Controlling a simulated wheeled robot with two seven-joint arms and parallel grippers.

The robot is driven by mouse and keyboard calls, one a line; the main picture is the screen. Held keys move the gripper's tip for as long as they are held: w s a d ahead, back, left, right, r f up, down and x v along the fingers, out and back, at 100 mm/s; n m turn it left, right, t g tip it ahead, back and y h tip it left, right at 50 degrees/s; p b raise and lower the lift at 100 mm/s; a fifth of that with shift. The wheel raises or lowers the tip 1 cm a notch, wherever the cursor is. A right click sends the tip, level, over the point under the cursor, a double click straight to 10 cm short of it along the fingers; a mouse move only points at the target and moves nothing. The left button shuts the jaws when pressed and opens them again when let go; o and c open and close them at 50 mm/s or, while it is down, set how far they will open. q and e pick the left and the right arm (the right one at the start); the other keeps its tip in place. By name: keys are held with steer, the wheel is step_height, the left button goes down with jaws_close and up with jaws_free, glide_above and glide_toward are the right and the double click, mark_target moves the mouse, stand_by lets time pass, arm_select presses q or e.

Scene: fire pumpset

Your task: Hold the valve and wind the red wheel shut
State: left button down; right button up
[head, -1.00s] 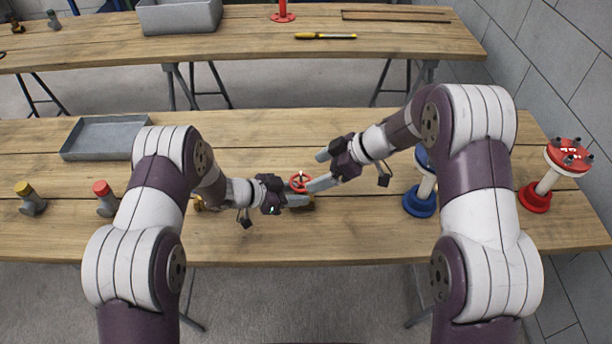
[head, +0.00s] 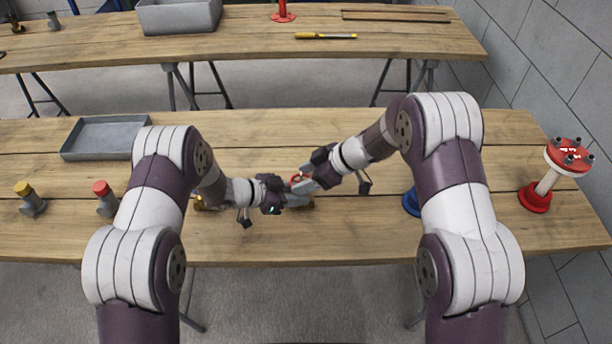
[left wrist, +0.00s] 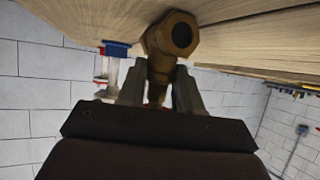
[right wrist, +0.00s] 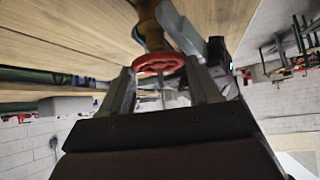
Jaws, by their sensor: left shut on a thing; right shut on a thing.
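The brass valve (left wrist: 163,68) sits between the two fingers of my left gripper (left wrist: 158,88), which is shut on its body; its open hexagonal end faces the left wrist camera. In the head view my left gripper (head: 298,200) hides most of the valve. The red wheel (right wrist: 158,63) sits on the valve and lies between the fingers of my right gripper (right wrist: 163,85), shut on its rim. In the head view only a bit of the red wheel (head: 296,179) shows beside my right gripper (head: 303,185).
A grey tray (head: 100,155) stands at the bench's back left. A yellow-capped fitting (head: 30,205) and a red-capped one (head: 104,206) are at left. A blue-based stand (head: 411,202), partly hidden by my right arm, and a red-topped stand (head: 548,178) are at right.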

steer(key=m+t, duration=0.1)
steer(key=m+t+h, duration=0.1)
steer(key=m, duration=0.1)
steer(key=shift+s+a+r+m+t, duration=0.1)
steer(key=shift+s+a+m+t, duration=0.05)
steer(key=shift+m+t, duration=0.15)
steer(key=shift+s+a+m+t+h, duration=0.1)
steer(key=shift+m+t+h, duration=1.05)
steer(key=shift+m, duration=0.85)
steer(key=o, duration=1)
steer(key=shift+o, duration=0.3)
steer(key=shift+s, duration=0.1)
steer(key=shift+s+f, duration=0.1)
steer(key=shift+f, duration=0.1)
